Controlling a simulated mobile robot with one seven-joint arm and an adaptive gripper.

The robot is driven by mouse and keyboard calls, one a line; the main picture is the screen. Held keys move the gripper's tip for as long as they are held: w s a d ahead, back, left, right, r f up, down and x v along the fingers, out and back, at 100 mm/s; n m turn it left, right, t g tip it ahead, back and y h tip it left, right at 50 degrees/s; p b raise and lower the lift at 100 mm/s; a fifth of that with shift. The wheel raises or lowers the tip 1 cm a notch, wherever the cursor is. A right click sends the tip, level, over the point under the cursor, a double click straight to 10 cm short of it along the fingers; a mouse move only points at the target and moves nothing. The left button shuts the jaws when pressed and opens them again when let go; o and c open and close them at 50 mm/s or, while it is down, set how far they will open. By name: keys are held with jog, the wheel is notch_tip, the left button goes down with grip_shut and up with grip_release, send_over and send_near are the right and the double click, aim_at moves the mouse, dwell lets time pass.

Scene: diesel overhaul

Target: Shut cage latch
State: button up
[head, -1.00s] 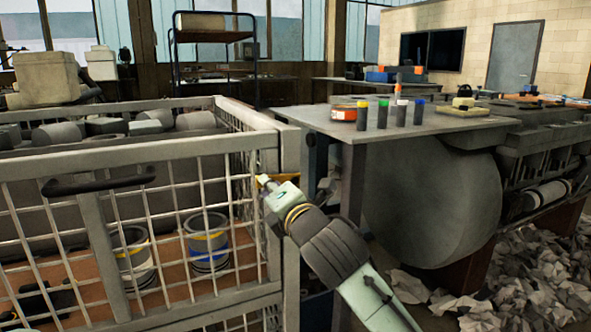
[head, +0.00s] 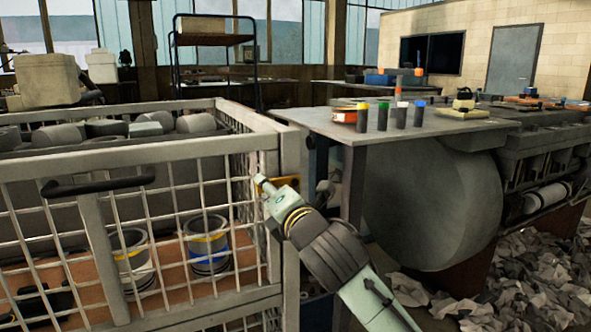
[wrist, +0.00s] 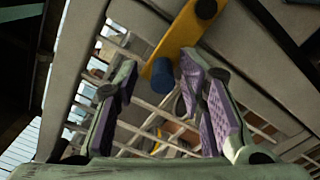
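The cage (head: 95,205) is a grey wire-mesh crate at the left of the head view. The latch, a yellow bar (wrist: 178,42) with a blue peg (wrist: 162,72) at its lower end and a dark round knob at its upper end, lies against the cage frame in the wrist view. A bit of yellow (head: 288,182) shows at the cage's corner post in the head view. My gripper (wrist: 157,70) is open, its purple-padded fingers apart on either side of the blue peg. I cannot tell whether they touch it. In the head view my gripper (head: 265,183) is at the corner post.
Buckets (head: 207,242) and grey cylinders are in the cage. A black handle (head: 97,181) is on its front. A grey table (head: 345,128) with several small bottles stands close to the right of the post. Crumpled paper (head: 525,270) covers the floor at right.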

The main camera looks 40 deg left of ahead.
jog(key=v, duration=0.7)
jog(key=shift+b, duration=0.35)
